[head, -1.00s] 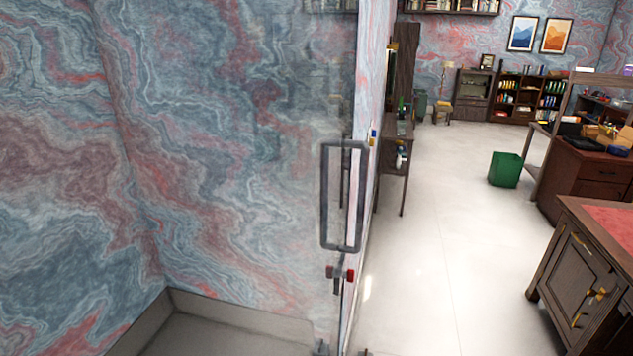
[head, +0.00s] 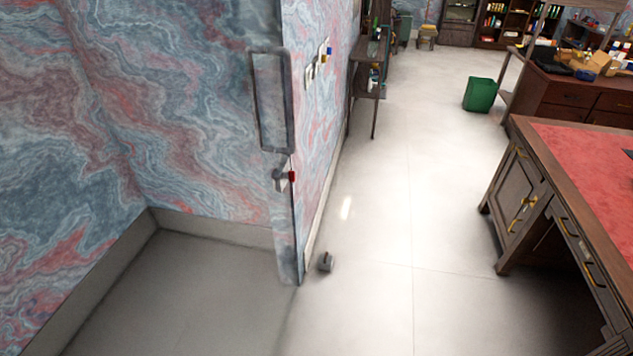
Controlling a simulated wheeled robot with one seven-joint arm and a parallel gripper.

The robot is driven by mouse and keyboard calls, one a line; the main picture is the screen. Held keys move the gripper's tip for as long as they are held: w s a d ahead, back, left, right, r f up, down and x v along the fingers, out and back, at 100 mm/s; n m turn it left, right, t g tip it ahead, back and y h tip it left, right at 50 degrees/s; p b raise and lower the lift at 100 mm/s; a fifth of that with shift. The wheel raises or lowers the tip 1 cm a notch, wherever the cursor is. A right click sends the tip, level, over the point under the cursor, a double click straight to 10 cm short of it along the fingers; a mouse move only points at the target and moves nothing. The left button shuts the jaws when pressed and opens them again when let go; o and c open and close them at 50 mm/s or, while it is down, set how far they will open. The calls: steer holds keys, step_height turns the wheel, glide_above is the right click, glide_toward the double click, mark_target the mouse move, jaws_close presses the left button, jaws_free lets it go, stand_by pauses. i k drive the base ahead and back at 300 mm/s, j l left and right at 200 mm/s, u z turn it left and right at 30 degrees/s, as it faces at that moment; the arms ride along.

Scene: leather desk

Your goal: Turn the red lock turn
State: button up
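A small red lock turn (head: 291,176) sits on a grey metal lock fitting (head: 280,183) at the edge of a glass panel, near the middle of the head view. A long grey rectangular door handle (head: 271,100) is just above it. The red piece is small, and its exact turn angle is hard to tell. My gripper is not in the head view.
A grey doorstop-like block (head: 326,262) stands on the floor beside the panel's lower end. A wooden desk with a red leather top (head: 590,165) stands at right. A green bin (head: 480,95) is farther back. The pale floor between panel and desk is clear.

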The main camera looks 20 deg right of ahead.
mark_target(291, 175)
steer(key=i+z, duration=0.25)
steer(key=i, duration=0.25)
steer(key=i+z, duration=0.25)
steer(key=i, duration=0.3)
steer(key=i+j+z, duration=0.25)
steer(key=i, duration=0.25)
